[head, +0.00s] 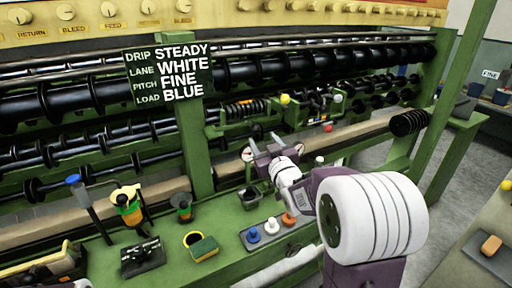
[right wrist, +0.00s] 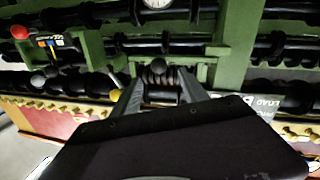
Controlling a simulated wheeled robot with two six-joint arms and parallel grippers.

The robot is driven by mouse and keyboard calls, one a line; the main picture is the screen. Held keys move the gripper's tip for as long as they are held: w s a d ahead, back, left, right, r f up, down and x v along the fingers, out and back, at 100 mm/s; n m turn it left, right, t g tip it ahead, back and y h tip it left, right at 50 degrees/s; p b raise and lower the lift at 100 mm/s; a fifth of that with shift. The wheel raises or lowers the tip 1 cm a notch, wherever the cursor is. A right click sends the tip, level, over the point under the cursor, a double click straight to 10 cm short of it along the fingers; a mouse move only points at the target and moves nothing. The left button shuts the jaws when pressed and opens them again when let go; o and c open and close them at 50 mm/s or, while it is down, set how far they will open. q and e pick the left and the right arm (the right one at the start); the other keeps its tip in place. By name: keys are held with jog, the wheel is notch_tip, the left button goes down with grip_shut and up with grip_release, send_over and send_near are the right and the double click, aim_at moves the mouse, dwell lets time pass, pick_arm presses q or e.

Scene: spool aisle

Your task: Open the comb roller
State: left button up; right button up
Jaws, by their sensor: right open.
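What looks like the comb roller, a short dark ribbed roller (head: 245,109), sits in a green bracket on the machine, just right of the sign post. A yellow ball knob (head: 285,99) stands at its right. My right gripper (head: 262,137) is open and empty, in front of and below the roller. In the right wrist view a ribbed roller (right wrist: 160,72) shows between and beyond the spread fingers, apparently untouched. The yellow knob (right wrist: 115,95) is left of the fingers there. I cannot tell whether the roller is open. My left gripper is not in view.
A sign (head: 168,76) hangs on a green post left of the roller. Long black rollers run behind. Grey floor is free at right.

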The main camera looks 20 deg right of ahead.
aim_at(257, 131)
jog(key=w, duration=0.3)
jog(key=w+p, duration=0.1)
jog(key=w, duration=0.2)
jog(key=w+d, duration=0.1)
jog(key=w, duration=0.2)
jog(key=shift+d+p, duration=0.1)
jog(key=shift+p, duration=0.3)
grip_shut()
dwell(1.0)
